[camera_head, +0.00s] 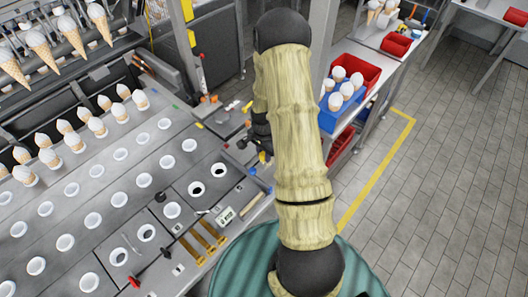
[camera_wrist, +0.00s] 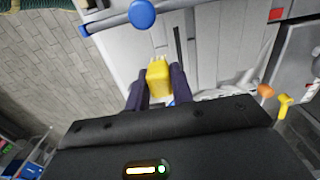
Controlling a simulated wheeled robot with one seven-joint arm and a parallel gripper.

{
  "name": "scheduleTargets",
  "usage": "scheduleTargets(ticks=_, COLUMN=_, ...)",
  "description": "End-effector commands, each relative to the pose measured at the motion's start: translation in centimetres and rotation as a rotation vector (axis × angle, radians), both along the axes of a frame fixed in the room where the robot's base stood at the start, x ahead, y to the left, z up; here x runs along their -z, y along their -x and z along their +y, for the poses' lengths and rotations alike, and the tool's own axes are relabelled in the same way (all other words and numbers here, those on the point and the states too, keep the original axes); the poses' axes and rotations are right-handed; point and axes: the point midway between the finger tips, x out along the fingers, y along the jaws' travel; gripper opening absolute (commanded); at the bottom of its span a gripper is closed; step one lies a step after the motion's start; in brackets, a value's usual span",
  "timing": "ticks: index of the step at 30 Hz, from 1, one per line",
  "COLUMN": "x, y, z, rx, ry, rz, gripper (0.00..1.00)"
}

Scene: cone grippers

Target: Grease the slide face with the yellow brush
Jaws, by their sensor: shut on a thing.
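My gripper (camera_wrist: 157,92) is shut on the yellow brush (camera_wrist: 158,76), its two dark fingers on either side of it. Pale bristle tips show at the brush's far end. Beyond them is a pale grey upright face (camera_wrist: 212,52) with a dark vertical slot to the right of the brush tip. I cannot tell whether this is the slide face or whether the bristles touch it. In the head view my gripper (camera_head: 262,142) is partly hidden by my arm, beside the right end of the machine, with a small yellow patch at its tip.
A blue knob (camera_wrist: 141,14) on a bar is close above the brush in the wrist view. Orange and yellow handles (camera_wrist: 283,101) are at right. In the head view, the cone machine (camera_head: 110,170) fills the left, and red and blue bins (camera_head: 355,72) stand on a right-hand bench.

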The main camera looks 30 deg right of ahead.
Motion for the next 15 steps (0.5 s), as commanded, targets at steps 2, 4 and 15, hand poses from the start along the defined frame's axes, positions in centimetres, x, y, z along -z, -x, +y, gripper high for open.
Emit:
scheduleTargets(ticks=2, x=1.2, y=0.0, z=0.0, rx=0.001, ry=-0.001, rz=0.0, gripper=0.05)
scheduleTargets(ticks=4, x=1.9, y=0.0, z=0.0, rx=0.001, ry=-0.001, rz=0.001, gripper=0.05)
scheduleTargets(ticks=15, x=3.2, y=0.0, z=0.0, rx=0.001, ry=0.0, rz=0.0, gripper=0.05)
